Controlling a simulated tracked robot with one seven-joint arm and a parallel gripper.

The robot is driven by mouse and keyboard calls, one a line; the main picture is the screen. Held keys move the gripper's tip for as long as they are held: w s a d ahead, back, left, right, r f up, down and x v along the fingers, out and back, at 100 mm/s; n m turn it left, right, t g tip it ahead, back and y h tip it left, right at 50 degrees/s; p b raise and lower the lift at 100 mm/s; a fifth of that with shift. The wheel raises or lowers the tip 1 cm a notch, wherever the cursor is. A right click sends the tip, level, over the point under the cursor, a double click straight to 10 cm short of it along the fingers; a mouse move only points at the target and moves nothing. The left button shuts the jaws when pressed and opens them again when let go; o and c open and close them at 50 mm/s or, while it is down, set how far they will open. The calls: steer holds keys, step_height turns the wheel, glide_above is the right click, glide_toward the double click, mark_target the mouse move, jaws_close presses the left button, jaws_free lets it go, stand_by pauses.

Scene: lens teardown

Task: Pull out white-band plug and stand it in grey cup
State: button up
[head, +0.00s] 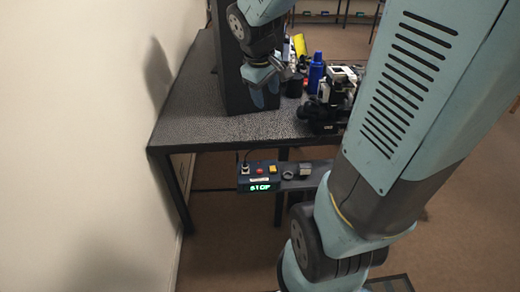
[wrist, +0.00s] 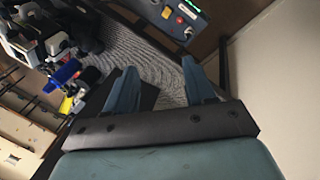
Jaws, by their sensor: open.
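A small blue control box (head: 259,184) with a green lit display hangs at the table's front edge in the head view. A pale plug-like piece (head: 245,168) with a dark cord stands on its left end; its white band is too small to make out. My gripper (head: 266,92) is open and empty, in front of the dark upright block, apart from the box. Its fingers (wrist: 158,66) point toward the table.
A red button (head: 260,171) and yellow piece (head: 273,169) are on the box. A grey block (head: 305,170) lies right of the ring. The dark upright block (head: 236,85), a blue bottle (head: 316,73) and black equipment (head: 335,100) crowd the table (head: 185,120). The wall is close at left.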

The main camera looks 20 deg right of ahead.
steer(key=w+f+n+g, duration=0.2)
steer(key=w+f+n, duration=0.3)
steer(key=w+f, duration=0.6)
steer(key=n+y, duration=0.3)
steer(key=n, duration=0.1)
glide_above(245, 165)
steer(key=shift+g, duration=0.4)
step_height(245, 165, down, 18)
steer(key=shift+d+r, duration=0.15)
steer(key=shift+r, duration=0.1)
steer(key=shift+w+a+f, duration=0.15)
steer(key=shift+a+f, duration=0.05)
steer(key=shift+f, duration=0.25)
steer(key=shift+f, duration=0.1)
steer(key=shift+f, duration=4.4)
steer(key=shift+s, duration=0.2)
